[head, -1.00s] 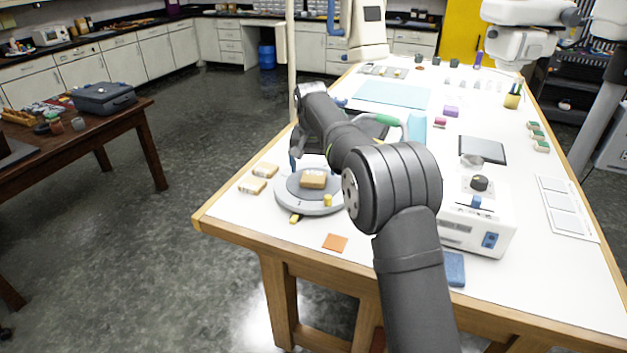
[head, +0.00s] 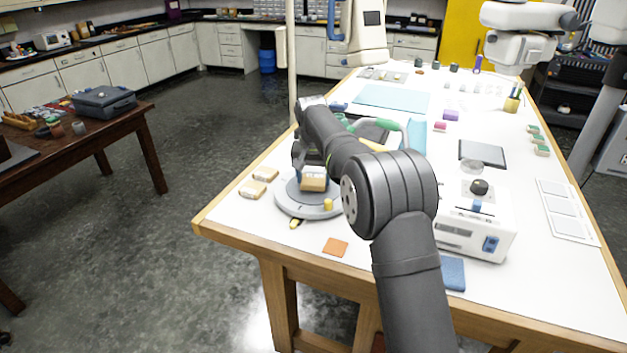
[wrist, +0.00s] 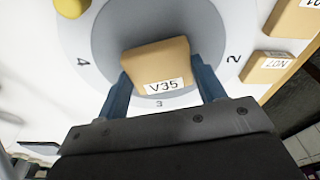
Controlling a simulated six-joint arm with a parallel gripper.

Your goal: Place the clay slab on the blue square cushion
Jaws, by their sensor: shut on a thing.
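The clay slab (head: 313,184) is a tan block at the round grey turntable (head: 290,207). In the wrist view the slab (wrist: 155,62) carries a V35 label and sits between the two blue fingers of my gripper (wrist: 160,72), which is shut on it. The slab seems just above the turntable's disc, but the gap is hard to judge. The blue square cushion (head: 453,273) lies flat near the table's front edge, right of my arm. My arm partly hides it.
Two tan labelled blocks (head: 252,189) (head: 265,174) lie left of the turntable. A small yellow piece (head: 328,204) is on its rim. An orange square (head: 335,247) lies at the front. A white device (head: 470,235) stands just behind the cushion.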

